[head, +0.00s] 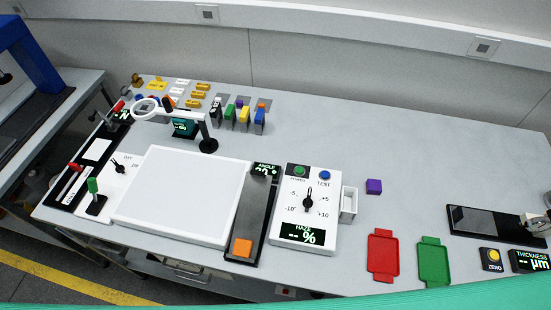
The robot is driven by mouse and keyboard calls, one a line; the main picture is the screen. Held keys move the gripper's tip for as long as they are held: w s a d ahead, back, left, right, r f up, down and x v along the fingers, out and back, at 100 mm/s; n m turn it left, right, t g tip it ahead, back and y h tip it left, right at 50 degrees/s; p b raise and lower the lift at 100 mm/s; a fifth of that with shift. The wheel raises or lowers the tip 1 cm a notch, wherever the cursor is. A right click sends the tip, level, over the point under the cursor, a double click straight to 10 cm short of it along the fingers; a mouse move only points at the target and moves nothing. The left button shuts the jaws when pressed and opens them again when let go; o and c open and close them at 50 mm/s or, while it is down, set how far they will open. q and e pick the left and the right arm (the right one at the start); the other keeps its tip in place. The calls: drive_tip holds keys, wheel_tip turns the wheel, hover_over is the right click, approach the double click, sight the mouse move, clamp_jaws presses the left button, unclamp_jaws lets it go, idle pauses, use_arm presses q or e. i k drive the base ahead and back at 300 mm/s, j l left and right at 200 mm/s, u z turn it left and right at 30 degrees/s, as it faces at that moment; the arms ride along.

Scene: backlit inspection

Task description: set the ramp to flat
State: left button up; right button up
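The ramp (253,209) is a long dark grey strip between the white light panel and the haze meter. An angle display (266,170) with lit digits sits at its far end; the digits are too small to read surely. An orange block (242,247) rests at the ramp's near end. From this high view I cannot tell how steeply the ramp tilts. Neither of my grippers is in view.
Left of the white panel (185,195) stand a green-handled lever (93,187), a red-handled lever (76,168) and a dial (119,166). The haze meter (296,208) stands right of the ramp. Red (383,256) and green (433,262) trays lie farther right. The back right is clear.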

sight(249, 224)
drive_tip(key=k+l+u, duration=0.35)
drive_tip(key=l, duration=0.4)
drive_tip(key=k+l+u, duration=0.3)
drive_tip(key=k+l, duration=0.15)
drive_tip(key=l, duration=0.25)
drive_tip(key=k+l+u, duration=0.35)
drive_tip(key=k+l, duration=0.15)
drive_tip(key=l, duration=0.1)
